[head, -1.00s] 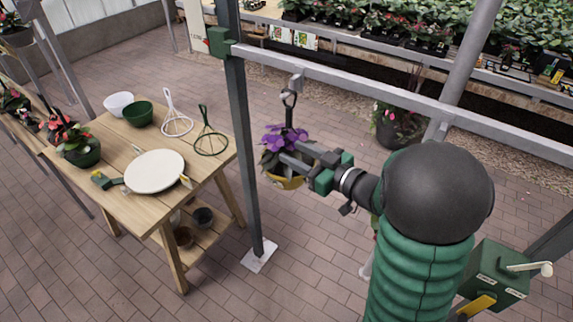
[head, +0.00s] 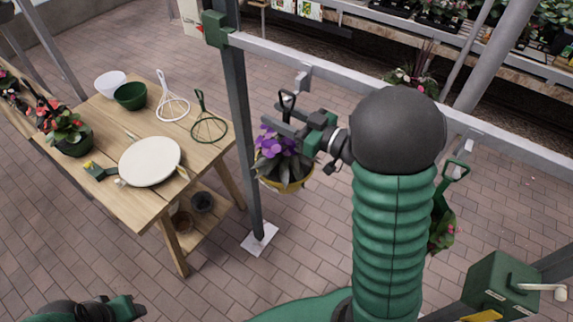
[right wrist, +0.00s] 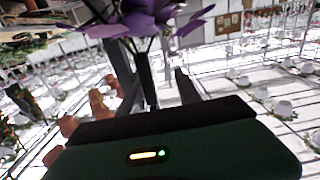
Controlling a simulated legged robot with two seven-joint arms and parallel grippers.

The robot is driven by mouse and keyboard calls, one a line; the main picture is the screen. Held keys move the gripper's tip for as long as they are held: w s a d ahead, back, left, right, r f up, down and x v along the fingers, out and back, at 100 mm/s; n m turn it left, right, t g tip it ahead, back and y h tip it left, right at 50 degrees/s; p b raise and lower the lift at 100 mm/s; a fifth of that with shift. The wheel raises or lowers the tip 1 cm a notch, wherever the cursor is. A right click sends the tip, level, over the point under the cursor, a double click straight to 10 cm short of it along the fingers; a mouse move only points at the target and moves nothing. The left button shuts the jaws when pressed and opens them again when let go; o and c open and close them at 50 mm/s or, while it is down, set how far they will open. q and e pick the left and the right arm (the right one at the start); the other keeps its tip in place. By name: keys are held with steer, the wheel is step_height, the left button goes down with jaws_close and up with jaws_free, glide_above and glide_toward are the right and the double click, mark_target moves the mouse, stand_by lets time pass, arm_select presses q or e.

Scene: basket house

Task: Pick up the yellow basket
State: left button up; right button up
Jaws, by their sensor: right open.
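The yellow basket (head: 287,185) holds purple flowers and hangs beneath the grey rail in the head view, right of the upright post. Its dark handle (head: 288,97) rises above the flowers. My right gripper (head: 272,118) is open, with its fingers level with the handle, just above the flowers. In the right wrist view, purple flowers (right wrist: 140,18) fill the top and a dark upright bar, seemingly the handle (right wrist: 146,78), shows between the open fingers. My left gripper (head: 125,306) is partly in view at the bottom left; its fingers are not clear.
A grey rail (head: 350,85) and post (head: 240,130) stand close to my right arm. A wooden table (head: 125,190) with a white plate (head: 150,161), bowls and wire hangers stands at left. Another hanging plant (head: 443,230) is behind my arm.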

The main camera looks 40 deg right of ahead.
steer(key=shift+w+d+f, duration=0.25)
steer(key=shift+w+d, duration=0.1)
steer(key=shift+w, duration=0.2)
steer(key=shift+w+d+f, duration=0.25)
steer(key=shift+w+d, duration=0.05)
steer(key=shift+w, duration=0.25)
steer(key=shift+s+d+f, duration=0.1)
steer(key=shift+s+d, duration=0.1)
steer(key=shift+d, duration=0.85)
steer(key=shift+c, duration=0.2)
steer(key=shift+s+d, duration=0.2)
steer(key=shift+c, duration=1.2)
steer(key=shift+s+a, duration=0.15)
steer(key=shift+c, duration=1.2)
steer(key=shift+a+r, duration=0.2)
steer(key=shift+a, duration=0.15)
steer(key=shift+c, duration=1.2)
steer(key=shift+a, duration=0.45)
jaws_close()
arm_select(q)
steer(key=shift+w+d+r, duration=0.1)
steer(key=shift+w+d, duration=0.05)
steer(key=shift+d, duration=0.35)
steer(key=shift+w+d+r, duration=0.1)
steer(key=shift+d, duration=0.4)
